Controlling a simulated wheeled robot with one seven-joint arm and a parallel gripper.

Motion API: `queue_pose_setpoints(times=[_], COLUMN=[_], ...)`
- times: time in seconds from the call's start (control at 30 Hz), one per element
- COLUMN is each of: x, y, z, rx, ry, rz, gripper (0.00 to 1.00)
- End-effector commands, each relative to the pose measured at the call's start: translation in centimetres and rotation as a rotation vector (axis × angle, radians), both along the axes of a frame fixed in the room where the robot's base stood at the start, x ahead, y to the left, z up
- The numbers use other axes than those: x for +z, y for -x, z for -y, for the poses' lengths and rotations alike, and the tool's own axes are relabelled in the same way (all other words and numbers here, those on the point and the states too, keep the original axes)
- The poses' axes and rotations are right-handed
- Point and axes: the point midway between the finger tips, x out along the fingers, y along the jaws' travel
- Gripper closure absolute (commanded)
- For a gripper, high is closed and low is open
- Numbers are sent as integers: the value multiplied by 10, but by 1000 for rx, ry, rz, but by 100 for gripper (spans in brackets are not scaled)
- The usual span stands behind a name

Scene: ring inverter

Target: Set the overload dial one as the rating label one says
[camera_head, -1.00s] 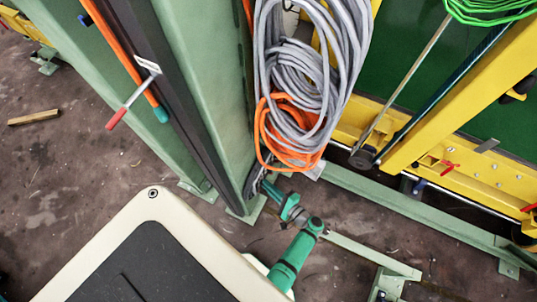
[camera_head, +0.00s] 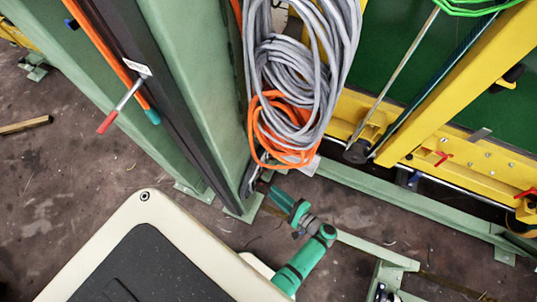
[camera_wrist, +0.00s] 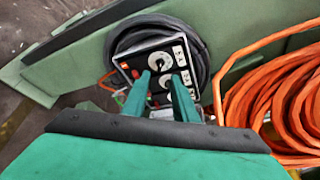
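A dark control panel (camera_wrist: 148,50) with white markings shows in the wrist view, inside a coil of black cable. It has two round dials with pale faces, an upper dial (camera_wrist: 159,60) and a lower dial (camera_wrist: 165,82) partly covered by my fingers. Small pale labels (camera_wrist: 180,51) are at its right side; their print is too small to read. I cannot tell which dial is dial one. My gripper (camera_wrist: 160,76) is open, its two teal fingers apart in front of the panel; contact cannot be told. In the head view my gripper's fingertips are not clear, and the panel is not visible.
Orange cable (camera_wrist: 290,105) hangs close at the right in the wrist view. In the head view, grey cable coils (camera_head: 300,70) hang above my arm beside a green post (camera_head: 205,90). A yellow frame (camera_head: 455,85) and a low green rail (camera_head: 420,215) lie right.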

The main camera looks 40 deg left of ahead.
Motion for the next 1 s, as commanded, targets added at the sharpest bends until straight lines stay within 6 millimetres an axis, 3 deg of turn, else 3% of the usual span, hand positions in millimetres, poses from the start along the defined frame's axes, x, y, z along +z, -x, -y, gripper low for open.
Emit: queue_pose_setpoints(times=[0.1, 0.3, 1.0], x=[3, 6, 6], y=[1, 4, 5], z=[18, 33, 34], rx=[-1, 1, 2], ry=[0, 0, 0], rz=[0, 0, 0], gripper=[74, 74, 74])
